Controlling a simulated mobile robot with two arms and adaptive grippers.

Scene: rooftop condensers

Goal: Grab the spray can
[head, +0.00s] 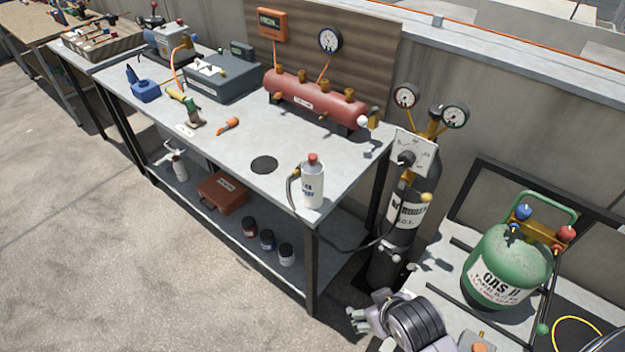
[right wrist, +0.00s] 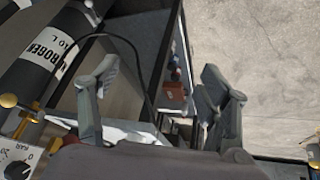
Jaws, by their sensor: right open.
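The spray can (head: 312,187), white with dark lettering and a red top, stands upright at the near right corner of the grey workbench (head: 235,150). A dark hose runs close beside it. My right gripper (head: 357,320) is low at the bottom of the head view, below and to the right of the can and apart from it. In the right wrist view its two fingers (right wrist: 160,85) are spread with nothing between them. I cannot make out the spray can in that view. My left gripper is not in view.
A dark nitrogen cylinder (head: 404,220) with gauges stands right of the bench, also in the right wrist view (right wrist: 50,45). A green gas tank (head: 508,265) sits at right. A red compressor tank (head: 315,101) lies on the bench. The lower shelf holds a red box (head: 222,191) and small jars.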

